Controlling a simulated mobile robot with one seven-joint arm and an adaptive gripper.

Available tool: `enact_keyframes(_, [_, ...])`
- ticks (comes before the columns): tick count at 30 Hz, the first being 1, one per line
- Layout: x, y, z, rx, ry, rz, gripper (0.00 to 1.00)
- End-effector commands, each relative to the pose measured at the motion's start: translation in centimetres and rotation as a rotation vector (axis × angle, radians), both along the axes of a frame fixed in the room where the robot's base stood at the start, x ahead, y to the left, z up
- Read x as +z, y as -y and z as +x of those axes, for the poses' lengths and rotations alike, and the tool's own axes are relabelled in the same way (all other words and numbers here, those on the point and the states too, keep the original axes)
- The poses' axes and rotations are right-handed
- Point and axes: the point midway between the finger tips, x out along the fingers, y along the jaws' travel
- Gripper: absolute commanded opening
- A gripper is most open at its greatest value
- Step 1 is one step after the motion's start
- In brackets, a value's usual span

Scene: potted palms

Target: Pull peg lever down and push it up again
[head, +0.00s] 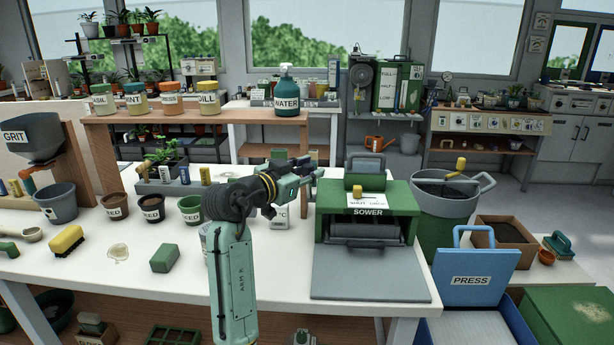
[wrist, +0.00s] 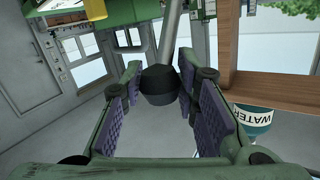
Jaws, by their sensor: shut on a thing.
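The peg lever shows in the wrist view as a grey rod with a black knob (wrist: 158,86) at its end. My gripper (wrist: 160,95) has its purple-padded fingers on either side of the knob and is shut on it. In the head view my gripper (head: 306,172) is at the upper left of the green sower (head: 402,226). The lever cannot be made out clearly there, behind my gripper. The wrist view is upside down, so the green body (wrist: 110,14) shows at its top.
A wooden shelf (head: 215,116) with jars and the teal WATER bottle (head: 286,93) stands behind my arm. A grey tray (head: 368,272) lies in front of the sower. A green bin (head: 440,215) stands to its right. Pots and a green block (head: 164,258) are on the left.

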Motion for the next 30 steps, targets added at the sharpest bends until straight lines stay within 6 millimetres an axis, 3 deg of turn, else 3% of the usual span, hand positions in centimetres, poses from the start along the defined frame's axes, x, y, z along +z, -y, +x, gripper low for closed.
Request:
enact_keyframes(1, [0.12, 0.67, 0.13, -0.011, 0.003, 0.002, 0.0])
enact_keyframes(14, [0.38, 0.56, 0.29, -0.007, 0.007, 0.0, 0.0])
enact_keyframes(15, [0.39, 0.55, 0.29, -0.006, 0.008, 0.0, 0.29])
enact_keyframes(24, [0.27, 0.19, 0.24, -0.001, 0.004, -0.001, 0.49])
enact_keyframes(30, [0.21, 0.07, 0.22, 0.0, 0.003, 0.001, 0.49])
